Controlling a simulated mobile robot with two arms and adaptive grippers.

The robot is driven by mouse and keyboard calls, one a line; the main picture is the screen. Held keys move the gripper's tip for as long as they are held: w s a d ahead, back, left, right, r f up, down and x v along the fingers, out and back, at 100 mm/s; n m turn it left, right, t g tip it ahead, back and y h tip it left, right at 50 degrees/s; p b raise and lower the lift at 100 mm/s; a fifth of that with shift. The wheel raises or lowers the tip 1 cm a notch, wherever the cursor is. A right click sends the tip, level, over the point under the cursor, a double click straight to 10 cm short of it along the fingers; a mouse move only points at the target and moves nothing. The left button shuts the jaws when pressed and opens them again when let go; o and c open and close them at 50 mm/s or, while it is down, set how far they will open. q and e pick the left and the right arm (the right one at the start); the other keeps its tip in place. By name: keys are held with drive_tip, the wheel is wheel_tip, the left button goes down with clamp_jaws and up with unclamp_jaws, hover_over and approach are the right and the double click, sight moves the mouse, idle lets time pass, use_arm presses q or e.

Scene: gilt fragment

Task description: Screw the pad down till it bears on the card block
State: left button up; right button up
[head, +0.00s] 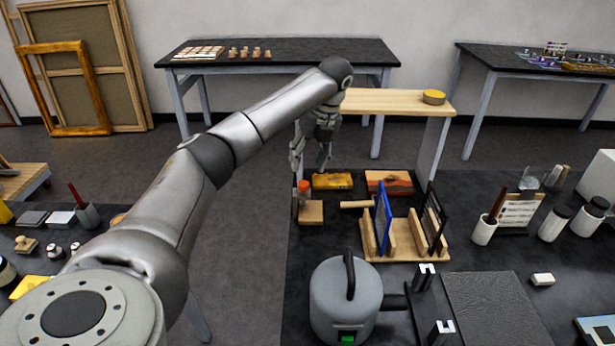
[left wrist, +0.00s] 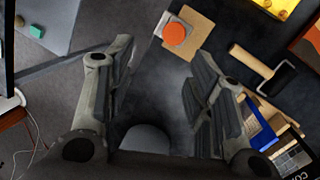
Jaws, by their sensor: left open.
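A small orange-red round top (head: 303,186) stands over a tan wooden square (head: 311,212) at the near table's far left. From above, the orange disc (left wrist: 176,34) shows over the tan square (left wrist: 200,25) in the left wrist view. I cannot clearly make out a separate pad or card block, nor any gap between them. My left gripper (head: 311,167) is open and empty, pointing down above and close to the orange top. In the left wrist view, its fingers (left wrist: 164,55) are apart, with the disc beyond their tips. My right gripper is not in view.
A yellow block (head: 332,181), an orange-red panel (head: 389,182) and a wooden-handled roller (head: 357,204) lie nearby. A wooden rack (head: 392,256) holds upright blue and black frames. A grey pot (head: 345,300) stands nearer. Floor shows left of the table.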

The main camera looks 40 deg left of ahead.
sight(303, 183)
use_arm(q)
drive_tip(key=f+n+p, duration=0.1)
drive_tip(key=f+n, duration=0.1)
drive_tip(key=a+f+n+y+p, duration=0.1)
drive_tip(key=f+n, duration=0.2)
drive_tip(key=w+f+n+p, duration=0.1)
drive_tip(key=f+n, duration=0.1)
drive_tip(key=shift+a+f+n+t+y, duration=0.25)
drive_tip(key=shift+n+t+y, duration=0.15)
drive_tip(key=shift+a+f, duration=0.25)
drive_tip(key=shift+f, duration=0.35)
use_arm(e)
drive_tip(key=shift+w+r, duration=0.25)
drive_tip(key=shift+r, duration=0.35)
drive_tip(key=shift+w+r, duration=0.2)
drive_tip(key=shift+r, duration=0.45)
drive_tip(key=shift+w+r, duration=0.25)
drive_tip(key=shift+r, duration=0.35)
use_arm(q)
drive_tip(key=c, duration=1)
drive_tip(key=shift+m, duration=0.3)
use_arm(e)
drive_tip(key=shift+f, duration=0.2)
